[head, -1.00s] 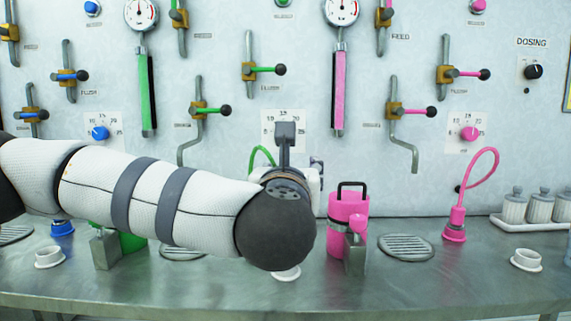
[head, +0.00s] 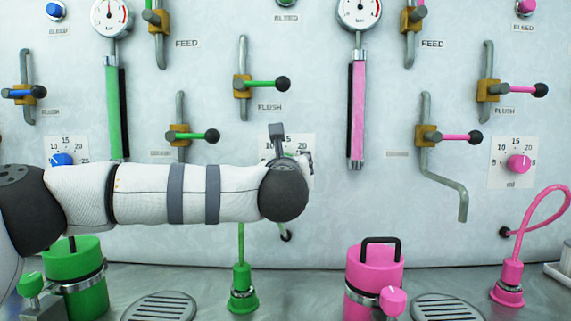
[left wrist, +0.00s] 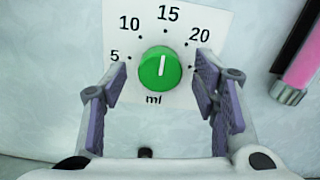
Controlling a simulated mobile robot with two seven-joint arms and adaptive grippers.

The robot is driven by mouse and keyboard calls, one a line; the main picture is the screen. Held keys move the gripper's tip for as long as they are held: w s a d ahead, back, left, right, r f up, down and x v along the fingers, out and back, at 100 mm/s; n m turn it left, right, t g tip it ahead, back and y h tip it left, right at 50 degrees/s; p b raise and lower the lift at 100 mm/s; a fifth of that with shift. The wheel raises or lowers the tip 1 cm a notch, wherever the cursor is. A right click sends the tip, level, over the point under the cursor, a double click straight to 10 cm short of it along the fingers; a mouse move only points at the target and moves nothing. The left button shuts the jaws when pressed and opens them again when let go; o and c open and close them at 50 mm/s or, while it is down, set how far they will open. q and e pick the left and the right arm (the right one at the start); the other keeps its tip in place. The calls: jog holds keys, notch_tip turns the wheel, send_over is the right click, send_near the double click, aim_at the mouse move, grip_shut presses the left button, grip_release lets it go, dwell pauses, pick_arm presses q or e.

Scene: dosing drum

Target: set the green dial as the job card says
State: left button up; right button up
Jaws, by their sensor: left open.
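The green dial (left wrist: 160,67) is a round knob with a white pointer line on a white scale plate (left wrist: 205,25) in the left wrist view. Its pointer stands nearly straight up, towards 15. The marks 5, 10, 15 and 20 and the word ml can be read. My left gripper (left wrist: 162,84) is open, with one finger on each side of the dial and a gap to it on both sides. In the head view my left arm hides the dial; part of its scale plate (head: 303,141) shows. My right gripper and the job card are not in view.
A blue dial (head: 62,160) and a pink dial (head: 518,163) sit on the same wall. A green-handled flush valve (head: 262,84) is above the green dial's plate. Green (head: 75,275) and pink (head: 375,275) canisters stand on the bench below.

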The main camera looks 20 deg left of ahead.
pick_arm(q)
jog(key=shift+w+a, duration=0.15)
jog(key=shift+w, duration=0.45)
jog(key=c, duration=1.2)
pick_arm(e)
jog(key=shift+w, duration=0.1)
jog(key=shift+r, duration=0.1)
pick_arm(q)
jog(key=m+p, duration=0.5)
jog(key=m, duration=1.2)
jog(key=shift+m, duration=0.4)
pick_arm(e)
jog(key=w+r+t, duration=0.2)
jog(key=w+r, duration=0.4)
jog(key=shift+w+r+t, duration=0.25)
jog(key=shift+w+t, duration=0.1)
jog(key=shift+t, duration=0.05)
pick_arm(q)
jog(key=o, duration=1.2)
